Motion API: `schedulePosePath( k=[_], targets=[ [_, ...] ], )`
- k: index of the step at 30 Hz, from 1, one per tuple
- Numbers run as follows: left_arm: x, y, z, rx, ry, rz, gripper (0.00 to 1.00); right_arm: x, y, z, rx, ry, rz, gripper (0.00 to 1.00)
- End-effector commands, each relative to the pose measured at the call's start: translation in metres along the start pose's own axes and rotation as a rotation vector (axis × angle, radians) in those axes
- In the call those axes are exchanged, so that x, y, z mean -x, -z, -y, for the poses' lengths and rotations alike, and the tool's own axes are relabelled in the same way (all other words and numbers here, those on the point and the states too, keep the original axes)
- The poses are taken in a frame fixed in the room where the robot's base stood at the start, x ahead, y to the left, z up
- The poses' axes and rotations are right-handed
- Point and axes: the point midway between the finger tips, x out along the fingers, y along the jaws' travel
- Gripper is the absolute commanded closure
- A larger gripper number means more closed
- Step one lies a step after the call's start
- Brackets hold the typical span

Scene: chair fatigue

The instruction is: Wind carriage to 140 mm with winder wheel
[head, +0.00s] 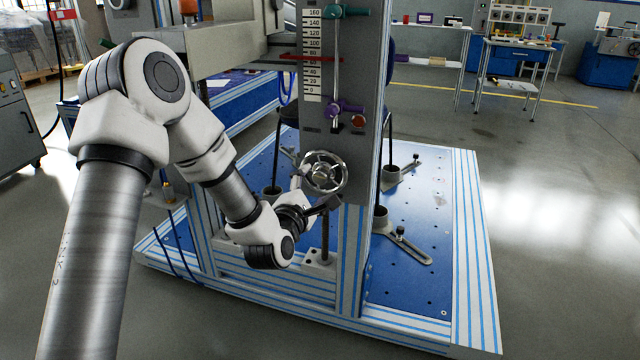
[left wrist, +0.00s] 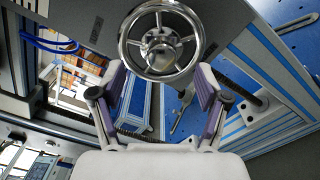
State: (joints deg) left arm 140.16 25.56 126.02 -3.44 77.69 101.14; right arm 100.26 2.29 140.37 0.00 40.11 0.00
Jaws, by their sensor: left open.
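The winder wheel (head: 324,173), a silver handwheel with spokes, is on the front of the grey column (head: 368,70). It also shows at the top of the left wrist view (left wrist: 134,42). My left gripper (head: 318,203) is at the wheel's lower edge in the head view. In the left wrist view its two purple-padded fingers (left wrist: 160,84) are spread, with the wheel's lower rim between or just beyond their tips; contact is unclear. The white scale (head: 312,80) runs from 0 to 160. A red pointer (head: 305,57) crosses it between about 60 and 80. My right gripper is not in view.
A teal clamp (head: 346,12) and a purple clamp (head: 345,108) are on the rod beside the scale. A red button (head: 358,121) is below them. The blue base plate (head: 430,250) carries slotted feet (head: 405,247). Open floor lies to the right.

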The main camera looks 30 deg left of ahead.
Motion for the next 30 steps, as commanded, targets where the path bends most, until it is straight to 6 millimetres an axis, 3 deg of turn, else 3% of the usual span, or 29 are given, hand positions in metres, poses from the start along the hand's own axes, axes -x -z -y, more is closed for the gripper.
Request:
schedulePosePath(
  k=[1, 3, 7, 17, 30],
  targets=[
    [0.000, 0.004, 0.007, 0.087, -0.002, 0.002, 0.25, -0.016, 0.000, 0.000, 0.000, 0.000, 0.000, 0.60],
    [0.000, 0.004, 0.006, 0.222, -0.002, 0.001, 0.25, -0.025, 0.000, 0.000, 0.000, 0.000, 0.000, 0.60],
    [0.000, 0.002, 0.002, 0.370, -0.001, 0.000, 0.25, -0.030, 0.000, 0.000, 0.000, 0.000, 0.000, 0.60],
    [-0.005, 0.001, 0.001, 0.381, 0.000, -0.001, 0.25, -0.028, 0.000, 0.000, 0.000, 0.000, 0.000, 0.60],
    [-0.053, 0.001, 0.002, 0.380, 0.000, -0.001, 0.25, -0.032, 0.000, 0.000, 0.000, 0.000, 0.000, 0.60]
  ],
)
